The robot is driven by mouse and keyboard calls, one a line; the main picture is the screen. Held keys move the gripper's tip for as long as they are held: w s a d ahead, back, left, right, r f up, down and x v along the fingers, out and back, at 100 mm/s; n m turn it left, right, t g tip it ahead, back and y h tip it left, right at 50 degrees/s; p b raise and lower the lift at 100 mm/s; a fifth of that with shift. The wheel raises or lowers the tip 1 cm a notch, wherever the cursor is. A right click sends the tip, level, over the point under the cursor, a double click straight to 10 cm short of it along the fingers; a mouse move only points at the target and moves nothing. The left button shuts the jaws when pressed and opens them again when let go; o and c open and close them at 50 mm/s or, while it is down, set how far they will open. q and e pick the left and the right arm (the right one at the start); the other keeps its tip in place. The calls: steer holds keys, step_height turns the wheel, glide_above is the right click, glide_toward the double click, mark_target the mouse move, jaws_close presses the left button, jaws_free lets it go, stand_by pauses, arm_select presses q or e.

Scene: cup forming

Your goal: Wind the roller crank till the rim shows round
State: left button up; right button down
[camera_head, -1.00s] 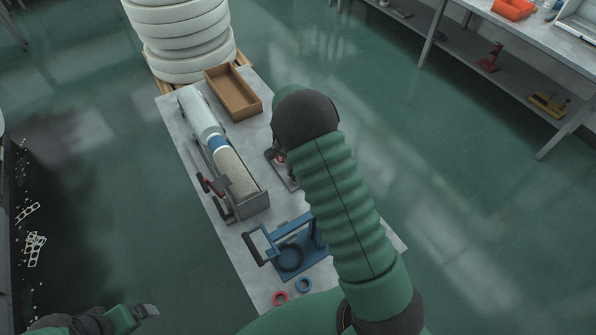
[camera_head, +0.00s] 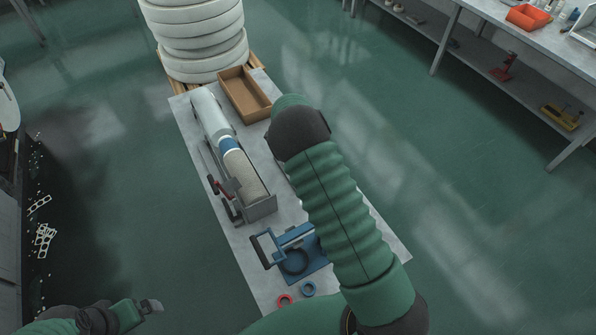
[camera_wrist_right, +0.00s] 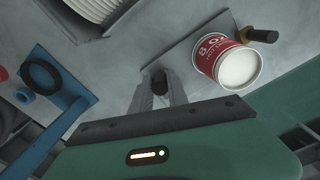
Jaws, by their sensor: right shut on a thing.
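In the right wrist view, a red and white paper cup (camera_wrist_right: 228,63) lies tilted, its white open end towards me. A black rod with a brass-coloured end (camera_wrist_right: 258,36) sits beside its rim. My right gripper (camera_wrist_right: 161,88) is shut on a dark knob (camera_wrist_right: 160,80), seemingly the crank's grip, left of the cup and apart from it. The rest of the crank is hidden or unclear. In the head view, my right arm covers that gripper and the cup. My left gripper (camera_head: 150,306) hangs at the lower left, away from the table; its jaw opening is unclear.
The grey table (camera_head: 335,268) holds a long trough (camera_head: 262,208) of stacked cups, an empty brown tray (camera_head: 246,94) and a blue press (camera_head: 296,262). A red ring (camera_head: 285,300) and a blue ring (camera_head: 308,288) lie in front. White rolls (camera_head: 205,40) stand behind.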

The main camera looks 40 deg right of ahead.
steer(key=shift+w+m, duration=0.1)
steer(key=shift+m, duration=0.2)
steer(key=c, duration=1.3)
jaws_free()
steer(key=shift+r, duration=0.35)
step_height(320, 180, up, 16)
steer(key=b, duration=0.3)
steer(key=shift+b, duration=0.3)
